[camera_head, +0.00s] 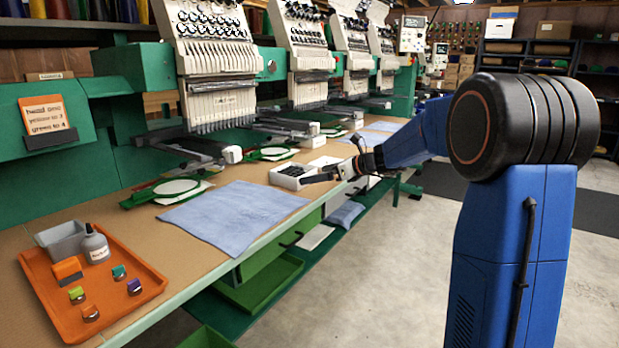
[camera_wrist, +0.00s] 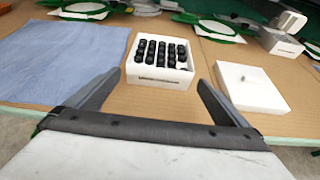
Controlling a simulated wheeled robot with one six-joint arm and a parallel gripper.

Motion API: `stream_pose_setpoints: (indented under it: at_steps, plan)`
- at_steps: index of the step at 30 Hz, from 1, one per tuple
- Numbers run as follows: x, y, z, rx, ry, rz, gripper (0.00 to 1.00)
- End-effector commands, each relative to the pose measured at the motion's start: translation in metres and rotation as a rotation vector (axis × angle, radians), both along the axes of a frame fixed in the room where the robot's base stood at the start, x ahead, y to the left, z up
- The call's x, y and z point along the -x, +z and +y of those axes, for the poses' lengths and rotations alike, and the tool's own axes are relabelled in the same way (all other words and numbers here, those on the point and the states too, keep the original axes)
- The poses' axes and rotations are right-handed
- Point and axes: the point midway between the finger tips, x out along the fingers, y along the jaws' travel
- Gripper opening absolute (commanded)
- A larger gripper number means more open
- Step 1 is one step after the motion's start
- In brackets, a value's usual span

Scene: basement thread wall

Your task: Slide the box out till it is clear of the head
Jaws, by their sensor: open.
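A white open-topped box (camera_wrist: 160,72) with rows of black round pieces sits on the brown table, ahead of my gripper in the wrist view. It also shows in the head view (camera_head: 286,182), in front of the second machine head (camera_head: 304,50). My gripper (camera_wrist: 163,84) is open and empty. Its two fingers are spread toward the near side of the box, with the box between their lines and seemingly still apart from them. In the head view my gripper (camera_head: 318,178) is just right of the box. Whether the box reaches under the head cannot be told.
A white lid or flat box (camera_wrist: 248,90) lies right of the box. A blue cloth (camera_head: 232,213) lies to the left. Green hoops (camera_head: 178,188) sit under the machines. An orange tray (camera_head: 125,268) holds small items. The table's front edge is close to my gripper.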

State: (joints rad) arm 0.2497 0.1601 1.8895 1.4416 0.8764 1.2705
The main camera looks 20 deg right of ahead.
Motion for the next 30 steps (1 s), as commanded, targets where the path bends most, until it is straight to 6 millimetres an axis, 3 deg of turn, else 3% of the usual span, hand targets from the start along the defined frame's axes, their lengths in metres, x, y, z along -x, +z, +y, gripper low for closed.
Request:
stream_pose_setpoints:
  at_steps: [15, 30]
  plan:
    - [0.065, 0.036, -0.059, 0.0, -0.003, -0.001, 1.0]
    - [0.077, 0.042, -0.068, -0.001, 0.0, 0.001, 1.0]
